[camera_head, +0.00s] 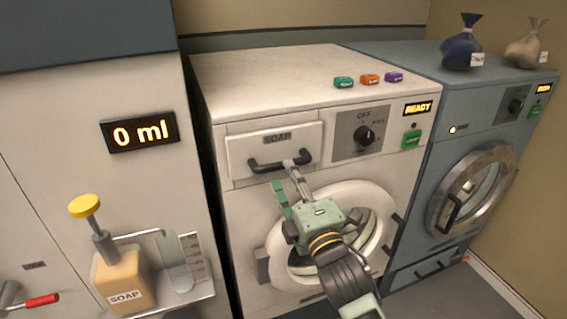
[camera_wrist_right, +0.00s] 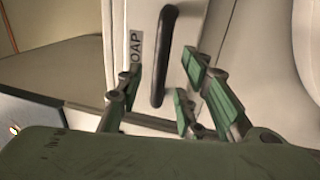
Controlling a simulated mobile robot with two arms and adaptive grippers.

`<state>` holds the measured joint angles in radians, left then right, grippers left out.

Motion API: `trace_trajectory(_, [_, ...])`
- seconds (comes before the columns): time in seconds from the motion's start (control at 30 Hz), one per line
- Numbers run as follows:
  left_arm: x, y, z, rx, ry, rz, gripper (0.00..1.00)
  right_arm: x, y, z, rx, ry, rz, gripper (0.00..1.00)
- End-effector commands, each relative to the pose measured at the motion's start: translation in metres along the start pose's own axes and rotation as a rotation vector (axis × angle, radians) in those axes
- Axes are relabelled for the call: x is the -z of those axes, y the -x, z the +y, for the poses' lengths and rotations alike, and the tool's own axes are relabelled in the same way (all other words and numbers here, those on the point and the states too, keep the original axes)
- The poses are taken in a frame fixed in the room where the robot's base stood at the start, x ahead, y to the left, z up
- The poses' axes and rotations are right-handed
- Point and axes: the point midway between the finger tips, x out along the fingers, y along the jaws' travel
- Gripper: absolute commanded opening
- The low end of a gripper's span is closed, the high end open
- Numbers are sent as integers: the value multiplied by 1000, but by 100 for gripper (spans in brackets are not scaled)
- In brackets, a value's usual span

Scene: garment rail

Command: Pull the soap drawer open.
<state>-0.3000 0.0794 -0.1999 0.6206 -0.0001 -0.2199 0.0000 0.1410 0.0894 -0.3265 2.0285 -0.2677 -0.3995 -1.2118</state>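The soap drawer (camera_head: 240,150) is a white panel labelled SOAP at the upper left of the white washing machine; it looks flush with the front. Its dark bar handle (camera_head: 265,166) also shows in the right wrist view (camera_wrist_right: 167,50), beside the drawer's SOAP label. My right gripper (camera_head: 284,176) is just in front of the handle. In the right wrist view its green-padded fingers (camera_wrist_right: 158,92) are spread, with the lower end of the handle appearing between them. I cannot tell whether they touch it. My left gripper is not in view.
The round door (camera_head: 375,215) sits below the drawer, behind my right arm. A dial (camera_head: 364,136) and green button (camera_head: 411,139) are right of the drawer. A soap pump bottle (camera_head: 124,278) and measuring jug (camera_head: 178,262) stand on a shelf at left.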

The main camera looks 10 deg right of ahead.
Motion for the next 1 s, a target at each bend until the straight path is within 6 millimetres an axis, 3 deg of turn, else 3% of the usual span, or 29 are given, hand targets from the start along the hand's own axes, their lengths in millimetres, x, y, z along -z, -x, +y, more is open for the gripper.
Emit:
trace_trajectory(0.1, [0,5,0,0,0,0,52,0,-21,2,0,-2,-1,34])
trace_trajectory(0.3, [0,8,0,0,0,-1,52,0,-42,0,1,-3,0,34])
trace_trajectory(0.67, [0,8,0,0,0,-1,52,0,-47,-1,2,-3,0,33])
trace_trajectory(1.0, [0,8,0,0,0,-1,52,0,-46,-1,2,-3,0,3])
